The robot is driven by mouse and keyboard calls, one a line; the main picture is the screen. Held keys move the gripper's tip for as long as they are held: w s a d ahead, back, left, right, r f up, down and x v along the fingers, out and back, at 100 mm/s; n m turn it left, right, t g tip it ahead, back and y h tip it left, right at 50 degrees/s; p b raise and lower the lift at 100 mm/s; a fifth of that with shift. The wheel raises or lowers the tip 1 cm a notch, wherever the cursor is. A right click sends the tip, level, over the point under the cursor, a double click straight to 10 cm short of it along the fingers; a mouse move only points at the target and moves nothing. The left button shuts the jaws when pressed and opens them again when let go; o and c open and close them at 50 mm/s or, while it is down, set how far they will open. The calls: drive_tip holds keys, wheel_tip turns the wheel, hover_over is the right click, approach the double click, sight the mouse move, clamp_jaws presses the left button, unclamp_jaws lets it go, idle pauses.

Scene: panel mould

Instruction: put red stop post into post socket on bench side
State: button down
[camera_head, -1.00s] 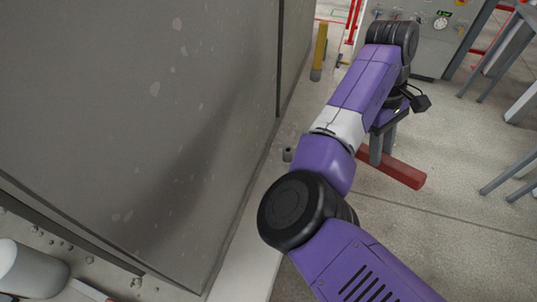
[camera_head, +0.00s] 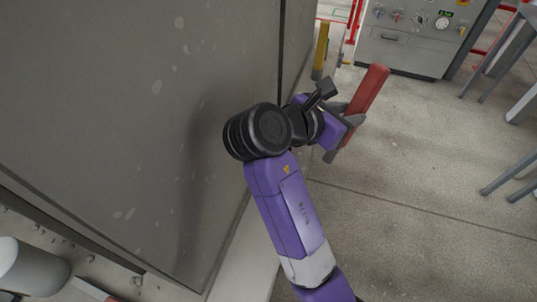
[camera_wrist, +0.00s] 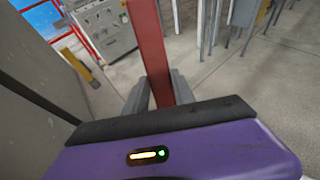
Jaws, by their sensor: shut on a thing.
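The red stop post (camera_head: 367,98) is a square red bar. My gripper (camera_head: 346,137) is shut on it near its lower part in the head view. The post stands tilted, its upper end leaning right, clear of the mould. In the wrist view the red post (camera_wrist: 151,48) rises between the two grey fingers of my gripper (camera_wrist: 158,92); its lower end is hidden behind the wrist housing. No post socket shows clearly now; my arm covers the floor strip beside the panel where a small dark cylinder stood earlier.
The big grey mould panel (camera_head: 120,110) fills the left. A yellow post (camera_head: 321,50) stands near its far end, also in the wrist view (camera_wrist: 78,66). A grey control cabinet (camera_head: 412,38) stands behind. Table legs (camera_head: 508,172) are at right. The floor between is clear.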

drive_tip(key=s+a+f+n+t+y, duration=0.1)
drive_tip(key=s+a+n+t+y, duration=0.1)
drive_tip(key=a, duration=0.6)
drive_tip(key=s+a+f+n+t+y, duration=0.2)
drive_tip(key=s+a+n+t, duration=0.2)
drive_tip(key=a+t, duration=0.3)
drive_tip(key=shift+s+a+f+n, duration=0.35)
drive_tip(key=shift+s+a, duration=0.25)
drive_tip(key=shift+a, duration=0.3)
drive_tip(key=shift+r+p, duration=0.2)
drive_tip(key=shift+p, duration=0.3)
wheel_tip(320, 180, down, 6)
drive_tip(key=shift+r+b, duration=0.1)
drive_tip(key=shift+b, duration=1.1)
drive_tip(key=shift+p, duration=1.35)
